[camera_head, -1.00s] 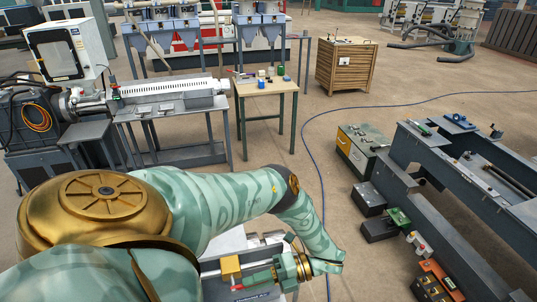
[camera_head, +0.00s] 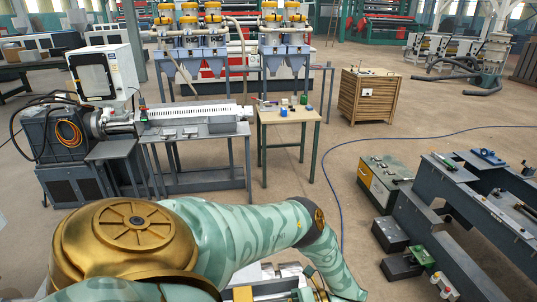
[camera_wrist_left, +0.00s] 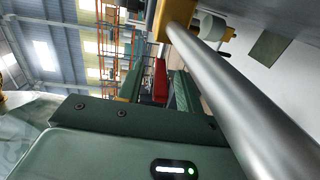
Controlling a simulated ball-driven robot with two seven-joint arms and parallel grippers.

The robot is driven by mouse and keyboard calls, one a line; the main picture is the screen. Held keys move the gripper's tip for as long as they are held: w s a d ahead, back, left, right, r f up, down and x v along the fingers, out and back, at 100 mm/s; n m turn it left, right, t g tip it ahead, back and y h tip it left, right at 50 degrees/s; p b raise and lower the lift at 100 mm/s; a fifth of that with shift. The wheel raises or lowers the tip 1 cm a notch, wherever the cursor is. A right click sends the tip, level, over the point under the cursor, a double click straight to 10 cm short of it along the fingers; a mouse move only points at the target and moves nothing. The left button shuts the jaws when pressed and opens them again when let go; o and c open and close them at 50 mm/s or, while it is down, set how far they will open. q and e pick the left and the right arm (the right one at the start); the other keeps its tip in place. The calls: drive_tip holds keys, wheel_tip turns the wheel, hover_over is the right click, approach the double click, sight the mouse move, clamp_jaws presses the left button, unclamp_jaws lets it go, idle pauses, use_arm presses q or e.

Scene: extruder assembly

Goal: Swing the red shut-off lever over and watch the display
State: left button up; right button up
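My left arm comes in from the left in the head view and bends down to the bottom edge. My left gripper (camera_head: 305,296) is mostly cut off there, so its fingers cannot be read. In the left wrist view a smooth silver bar (camera_wrist_left: 240,95) runs close to the camera from a brass-yellow end piece. I cannot tell whether the gripper touches it. I cannot make out the red shut-off lever for certain. A white cabinet with a dark screen (camera_head: 95,75) stands on the machine at left; the screen's content is unreadable. My right gripper is not in view.
A long grey bench (camera_head: 195,132) carries the extruder barrel. A small wooden table (camera_head: 289,116) holds small coloured items. A wooden crate (camera_head: 368,96) stands behind. Green and dark boxes and a grey steel frame (camera_head: 475,215) are at right. A blue cable (camera_head: 340,190) crosses open floor.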

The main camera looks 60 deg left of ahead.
use_arm(q)
drive_tip(key=b+v, duration=0.4)
drive_tip(key=v, duration=0.3)
